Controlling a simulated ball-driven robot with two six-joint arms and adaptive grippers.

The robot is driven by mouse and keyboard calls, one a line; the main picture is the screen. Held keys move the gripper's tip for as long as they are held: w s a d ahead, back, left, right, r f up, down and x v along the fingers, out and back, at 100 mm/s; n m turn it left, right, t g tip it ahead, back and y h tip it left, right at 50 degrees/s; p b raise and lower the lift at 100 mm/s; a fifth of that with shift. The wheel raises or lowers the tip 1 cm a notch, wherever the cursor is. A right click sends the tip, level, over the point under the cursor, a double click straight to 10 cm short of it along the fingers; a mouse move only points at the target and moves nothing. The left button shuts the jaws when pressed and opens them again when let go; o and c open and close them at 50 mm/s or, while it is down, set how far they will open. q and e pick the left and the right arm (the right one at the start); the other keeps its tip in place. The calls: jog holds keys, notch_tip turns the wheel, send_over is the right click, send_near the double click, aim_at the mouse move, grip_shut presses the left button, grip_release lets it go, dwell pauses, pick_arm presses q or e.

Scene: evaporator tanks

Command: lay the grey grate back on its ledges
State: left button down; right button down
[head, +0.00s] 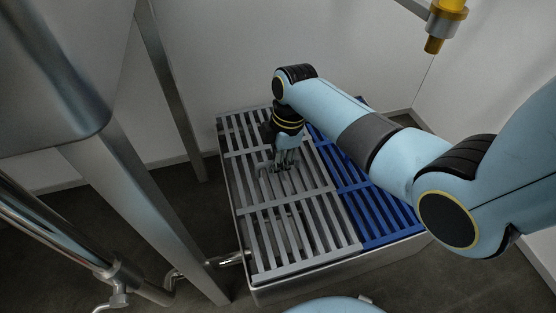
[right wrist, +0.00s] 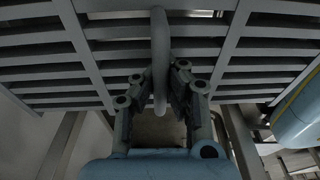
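The grey grate (head: 267,226) is a slatted panel over the left part of a metal basin, beside a blue grate (head: 385,212). It looks about level with the blue one; I cannot tell whether its edges touch the ledges, which are hidden. My right gripper (head: 284,166) points down at the grate's middle. In the right wrist view the grate's slats (right wrist: 110,50) fill the top, and its curved handle (right wrist: 160,55) stands between my right fingers (right wrist: 161,88), which close in on both sides of it. My left gripper is not in view.
The metal basin (head: 330,277) stands on a dark floor near pale walls. A metal pipe (head: 228,259) meets its left side. Steel legs and a large tank (head: 50,70) take up the left. A yellow-collared fitting (head: 442,22) hangs at the upper right.

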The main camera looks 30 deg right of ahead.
jog(key=shift+w+f+b, duration=0.1)
jog(key=shift+f+b, duration=0.2)
jog(key=shift+f, duration=1.15)
dwell(0.7)
jog(key=c, duration=1.4)
grip_release()
jog(key=r, duration=0.4)
jog(key=d+r, duration=0.1)
jog(key=r, duration=0.6)
jog(key=shift+s+d+r, duration=0.3)
jog(key=shift+d+r, duration=0.1)
